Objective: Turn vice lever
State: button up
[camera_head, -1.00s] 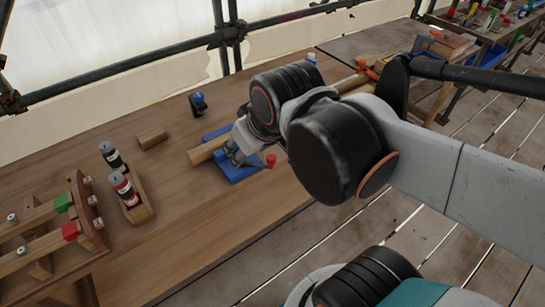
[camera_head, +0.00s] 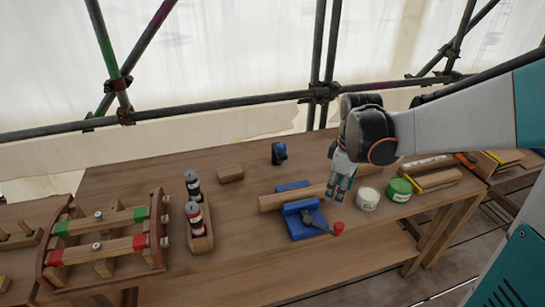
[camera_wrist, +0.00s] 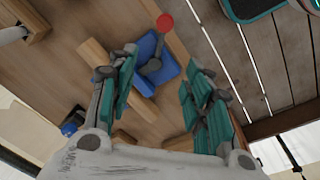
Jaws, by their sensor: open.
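The blue vice (camera_head: 304,222) sits on the workbench with a long wooden bar (camera_head: 275,201) lying across it. Its grey lever ends in a red knob (camera_head: 338,228) that points toward the front right. My gripper (camera_head: 339,196) hangs above the bench, just behind and above the red knob, pointing down. In the wrist view the vice (camera_wrist: 145,80), the lever (camera_wrist: 156,55) and the red knob (camera_wrist: 164,22) show beyond my open, teal-padded fingers (camera_wrist: 160,90). The fingers hold nothing and appear apart from the lever.
A white tub (camera_head: 368,199) and a green tub (camera_head: 399,189) stand right of my gripper. A holder with two bottles (camera_head: 200,230) and a wooden frame (camera_head: 105,237) stand left. A small blue-topped item (camera_head: 279,153) stands behind. The bench front is clear.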

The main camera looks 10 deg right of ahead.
aim_at(341, 225)
jog(key=shift+n+g, duration=0.4)
jog(key=shift+g, duration=0.1)
jog(key=f+b, duration=0.1)
jog(key=f, duration=0.4)
jog(key=d+f+b, duration=0.1)
jog(key=f+b, duration=0.1)
jog(key=f, duration=0.3)
jog(key=s+d+f+b, duration=0.1)
jog(key=f+b, duration=0.1)
jog(key=f, duration=0.4)
jog(key=shift+d, duration=0.25)
jog(key=shift+s, duration=0.1)
grip_shut()
